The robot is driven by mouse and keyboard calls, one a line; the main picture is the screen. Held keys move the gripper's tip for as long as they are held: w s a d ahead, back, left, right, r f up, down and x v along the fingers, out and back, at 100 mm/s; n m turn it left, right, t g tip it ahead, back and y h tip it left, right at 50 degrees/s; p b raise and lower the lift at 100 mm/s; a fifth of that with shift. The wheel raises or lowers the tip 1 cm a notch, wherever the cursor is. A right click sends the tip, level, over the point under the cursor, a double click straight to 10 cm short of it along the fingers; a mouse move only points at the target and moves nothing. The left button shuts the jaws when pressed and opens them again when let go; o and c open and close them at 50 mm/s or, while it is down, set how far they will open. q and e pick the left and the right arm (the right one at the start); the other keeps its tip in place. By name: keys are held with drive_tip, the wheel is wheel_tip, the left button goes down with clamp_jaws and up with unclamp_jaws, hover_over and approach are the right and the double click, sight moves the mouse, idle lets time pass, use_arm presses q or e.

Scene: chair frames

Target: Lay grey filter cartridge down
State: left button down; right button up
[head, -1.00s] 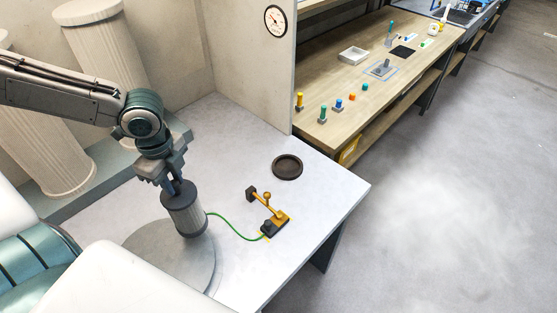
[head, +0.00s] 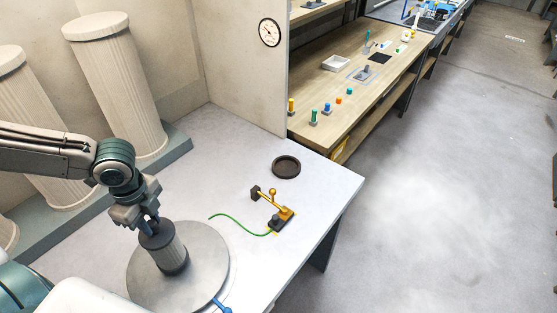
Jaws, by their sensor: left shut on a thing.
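The grey filter cartridge (head: 166,250) is a ribbed cylinder with dark end caps. My left gripper (head: 148,222) is shut on its upper end from above. The cartridge shows in front of the round grey disc (head: 205,262) on the pale bench; its axis leans slightly in the picture. I cannot tell whether its lower cap touches the disc. My right gripper is not in view.
A yellow and black lever device (head: 277,213) with a green cable (head: 235,228) is right of the disc. A dark round dish (head: 286,167) lies behind it. A blue handle (head: 222,305) shows at the disc's front edge. Pale columns (head: 118,85) stand at the back left.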

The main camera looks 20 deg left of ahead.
use_arm(q)
drive_tip(key=shift+w+d+f, duration=0.1)
drive_tip(key=shift+w+f, duration=0.15)
drive_tip(key=shift+f, duration=0.25)
drive_tip(key=shift+w+f, duration=0.1)
drive_tip(key=shift+f, duration=0.05)
drive_tip(key=shift+s, duration=0.35)
drive_tip(key=shift+w+f+b, duration=0.15)
drive_tip(key=shift+f+b, duration=0.2)
drive_tip(key=shift+b, duration=0.15)
drive_tip(key=shift+f+b, duration=0.75)
drive_tip(key=c, duration=1.3)
unclamp_jaws()
drive_tip(key=shift+o, duration=0.8)
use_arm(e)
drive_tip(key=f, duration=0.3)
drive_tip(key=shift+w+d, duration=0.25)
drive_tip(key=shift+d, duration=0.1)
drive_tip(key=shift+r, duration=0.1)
